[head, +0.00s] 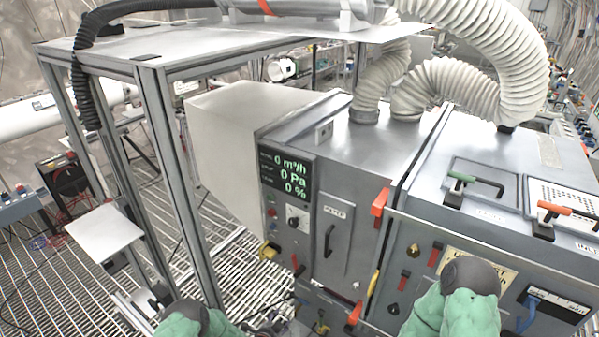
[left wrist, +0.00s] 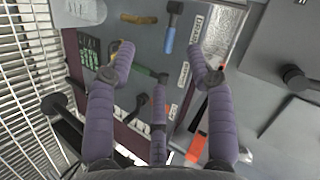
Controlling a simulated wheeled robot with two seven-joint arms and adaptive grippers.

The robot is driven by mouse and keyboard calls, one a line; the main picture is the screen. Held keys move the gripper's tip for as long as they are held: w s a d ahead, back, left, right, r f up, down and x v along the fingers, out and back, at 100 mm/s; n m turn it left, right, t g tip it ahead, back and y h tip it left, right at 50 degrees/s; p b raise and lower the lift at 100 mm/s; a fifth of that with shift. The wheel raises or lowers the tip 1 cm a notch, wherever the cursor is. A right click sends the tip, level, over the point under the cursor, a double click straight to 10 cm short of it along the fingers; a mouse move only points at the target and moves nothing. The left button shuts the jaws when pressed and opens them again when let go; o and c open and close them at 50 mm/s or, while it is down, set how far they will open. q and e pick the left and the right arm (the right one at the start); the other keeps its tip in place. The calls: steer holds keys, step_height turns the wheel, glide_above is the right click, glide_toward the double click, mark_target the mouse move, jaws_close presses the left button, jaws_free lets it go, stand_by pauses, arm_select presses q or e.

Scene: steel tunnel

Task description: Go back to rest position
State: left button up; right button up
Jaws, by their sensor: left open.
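My left gripper (left wrist: 155,75) shows in the left wrist view with its purple padded fingers spread apart and nothing between them. Beyond the fingers is a grey panel with handles and labels. In the head view my green left arm (head: 195,320) comes in at the bottom edge, left of centre. The gripper itself is hard to make out there. My green right arm (head: 458,305) shows at the bottom right, in front of the machine. My right gripper is not in view.
A grey machine (head: 345,220) with a display (head: 286,175), red handles and white hoses (head: 450,85) fills the centre and right. A metal frame table (head: 165,140) stands at the left. A white plate (head: 103,232) is beside it. Grated floor (head: 230,262) shows between.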

arm_select(q)
steer(key=s+a+r+n+g+b, duration=0.1)
steer(key=s+r+n+g, duration=0.1)
steer(key=s+n+g, duration=0.3)
steer(key=s+a+r+n+g+b, duration=0.1)
steer(key=s+n+g, duration=0.4)
steer(key=s+n, duration=0.8)
steer(key=s+r+b, duration=0.1)
steer(key=s, duration=1.4)
steer(key=shift+s+b, duration=0.15)
steer(key=shift+b, duration=0.15)
